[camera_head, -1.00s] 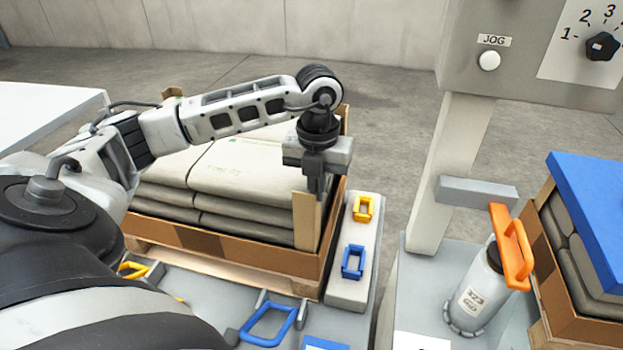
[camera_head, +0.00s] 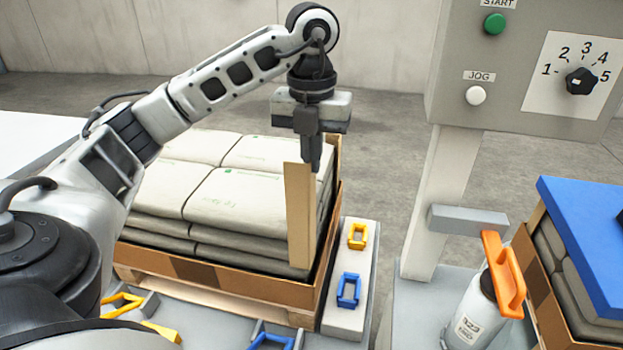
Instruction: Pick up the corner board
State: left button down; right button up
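The corner board (camera_head: 299,225) is a tall tan strip. It stands upright at the near right corner of the stack of sacks, its top above the sacks and its lower end by the carton's rim. My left gripper (camera_head: 314,165) points down at the board's top right edge and is shut on it. The exact contact of the fingers is partly hidden by their dark shape. My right gripper is not in view.
Grey sacks (camera_head: 235,196) sit in a brown carton tray (camera_head: 215,276) on a pallet. Yellow (camera_head: 357,236) and blue (camera_head: 348,290) handles lie to the right. A control post (camera_head: 440,190), a bottle with an orange handle (camera_head: 475,318) and a blue-topped stack (camera_head: 585,235) stand further right.

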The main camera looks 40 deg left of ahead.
pick_arm(q)
notch_tip(320, 180, up, 26)
jog(key=p, duration=0.9)
jog(key=shift+r, duration=0.15)
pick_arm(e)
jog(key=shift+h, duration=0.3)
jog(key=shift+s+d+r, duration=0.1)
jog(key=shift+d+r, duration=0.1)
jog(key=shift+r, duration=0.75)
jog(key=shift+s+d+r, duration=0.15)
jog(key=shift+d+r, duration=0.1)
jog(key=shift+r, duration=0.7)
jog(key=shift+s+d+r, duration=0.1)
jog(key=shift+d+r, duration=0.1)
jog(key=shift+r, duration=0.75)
